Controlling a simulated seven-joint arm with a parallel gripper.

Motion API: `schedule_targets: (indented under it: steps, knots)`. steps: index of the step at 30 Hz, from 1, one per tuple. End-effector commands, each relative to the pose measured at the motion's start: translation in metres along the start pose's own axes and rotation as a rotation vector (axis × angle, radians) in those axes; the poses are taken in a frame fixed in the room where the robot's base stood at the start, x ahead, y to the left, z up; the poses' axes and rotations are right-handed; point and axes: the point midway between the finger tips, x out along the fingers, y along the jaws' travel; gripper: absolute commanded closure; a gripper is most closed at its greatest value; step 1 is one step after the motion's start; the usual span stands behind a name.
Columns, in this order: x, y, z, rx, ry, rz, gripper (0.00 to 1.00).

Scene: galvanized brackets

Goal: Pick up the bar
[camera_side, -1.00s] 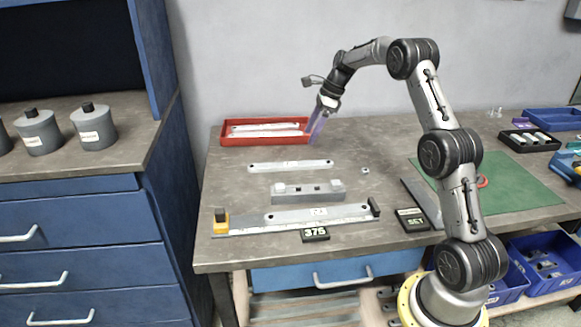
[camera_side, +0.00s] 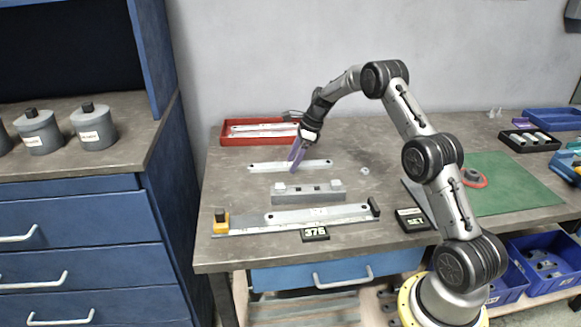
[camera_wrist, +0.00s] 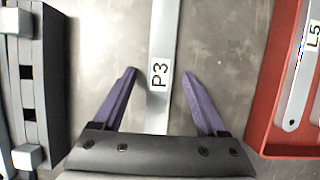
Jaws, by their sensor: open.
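A flat light-grey bar (camera_side: 265,167) lies on the bench between the red tray and a grey notched block. In the wrist view the bar (camera_wrist: 164,35) carries a P3 label and runs up the picture between my fingers. My gripper (camera_side: 296,166) is open, with its purple fingers pointing down over the bar's middle. In the wrist view my gripper (camera_wrist: 160,73) has one finger on each side of the bar, with clear gaps to both. Nothing is held. The bar's near end is hidden behind the gripper body in the wrist view.
A red tray (camera_side: 226,138) with bars, one labelled L5 (camera_wrist: 296,95), stands behind. The grey notched block (camera_side: 308,196) lies in front. Nearer is a measuring rail (camera_side: 245,230) with another bar (camera_side: 290,215) and a display reading 375 (camera_side: 314,234). A small nut (camera_side: 364,171) lies to the right.

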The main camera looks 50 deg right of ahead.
Motion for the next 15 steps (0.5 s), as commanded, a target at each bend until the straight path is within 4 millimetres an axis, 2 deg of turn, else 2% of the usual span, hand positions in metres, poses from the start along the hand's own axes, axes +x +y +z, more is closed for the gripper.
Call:
schedule_targets:
  steps: [5,6,15]
  knots:
    - [0.0006,0.0002,-0.0002,0.000,0.000,0.001,0.25]
    - [0.0005,0.0002,-0.0002,0.000,0.000,0.000,0.29]
    - [0.0003,0.0002,-0.0004,0.001,0.000,0.000,0.83]
